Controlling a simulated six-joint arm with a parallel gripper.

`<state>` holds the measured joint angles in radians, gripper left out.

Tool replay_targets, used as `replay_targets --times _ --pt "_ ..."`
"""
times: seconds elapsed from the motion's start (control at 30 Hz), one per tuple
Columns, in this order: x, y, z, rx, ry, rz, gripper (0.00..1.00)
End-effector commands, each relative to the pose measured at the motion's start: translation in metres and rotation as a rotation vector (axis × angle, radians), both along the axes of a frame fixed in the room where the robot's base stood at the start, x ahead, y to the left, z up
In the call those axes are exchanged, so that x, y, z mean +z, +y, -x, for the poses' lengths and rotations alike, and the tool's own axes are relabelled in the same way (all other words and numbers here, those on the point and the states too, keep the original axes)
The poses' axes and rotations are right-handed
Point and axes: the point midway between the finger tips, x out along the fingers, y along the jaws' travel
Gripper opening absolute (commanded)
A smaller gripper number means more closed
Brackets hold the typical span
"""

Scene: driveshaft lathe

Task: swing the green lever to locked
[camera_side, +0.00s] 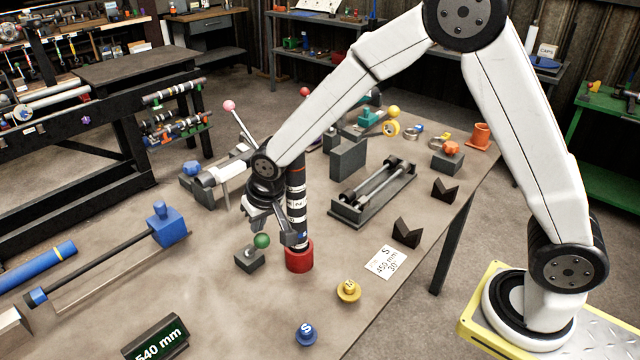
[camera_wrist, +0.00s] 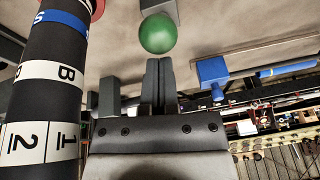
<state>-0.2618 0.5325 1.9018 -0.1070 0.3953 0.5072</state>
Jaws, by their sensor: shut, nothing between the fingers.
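The green lever shows as a green ball knob (camera_side: 262,241) above a small grey block (camera_side: 249,259) on the table. My gripper (camera_side: 268,224) is low over the table, just above and behind the knob in the side view. In the wrist view the knob (camera_wrist: 158,33) lies straight beyond the fingertips of my gripper (camera_wrist: 158,62), with part of the grey block (camera_wrist: 165,8) behind it. The fingers are together and empty. I cannot tell whether they touch the knob. The lever's rod is hidden.
A dark banded post (camera_side: 297,205) in a red base (camera_side: 299,257) stands close beside my gripper; it fills the left of the wrist view (camera_wrist: 45,95). A yellow knob (camera_side: 348,290) and a blue knob (camera_side: 306,333) stand in front. A grey cradle (camera_side: 372,196) lies right.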

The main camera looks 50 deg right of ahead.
Motion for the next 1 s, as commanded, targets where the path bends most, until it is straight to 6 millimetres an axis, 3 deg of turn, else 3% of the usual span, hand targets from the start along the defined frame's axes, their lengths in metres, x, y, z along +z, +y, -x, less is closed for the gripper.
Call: replay_targets --times 0.33,0.57,0.8,1.0 --pt "0.000 0.000 -0.001 0.000 0.003 0.001 0.00" --pt "0.009 -0.003 -0.013 -0.001 0.000 0.001 0.00" --pt "0.027 -0.007 -0.034 0.000 -0.002 0.000 0.00" --pt "0.052 -0.008 -0.021 0.001 -0.002 0.000 0.00"
